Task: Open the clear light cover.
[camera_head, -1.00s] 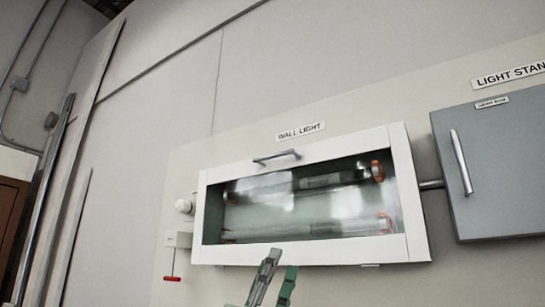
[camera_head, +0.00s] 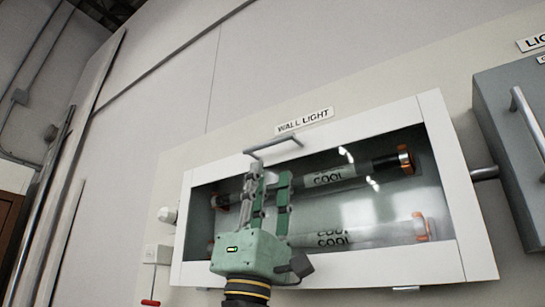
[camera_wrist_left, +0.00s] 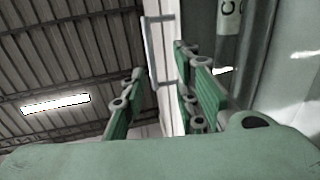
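The wall light is a white-framed box with a clear light cover (camera_head: 375,208) across its front; the cover looks closed. A grey bar handle (camera_head: 272,146) sits on the frame's top edge, left of centre. My left gripper (camera_head: 270,177) is in front of the cover, fingers pointing up, tips just below the handle. In the left wrist view the handle (camera_wrist_left: 149,52) stands beyond the tips, in line with the gap between the fingers (camera_wrist_left: 157,82). The fingers are apart and empty. Contact with the handle cannot be told. My right gripper is not in view.
Light tubes marked COOL (camera_head: 335,176) lie behind the cover. A "WALL LIGHT" label (camera_head: 304,121) is above. A grey cabinet (camera_head: 515,150) with a handle stands to the right. A small box with a red-ended pull (camera_head: 151,302) hangs at lower left.

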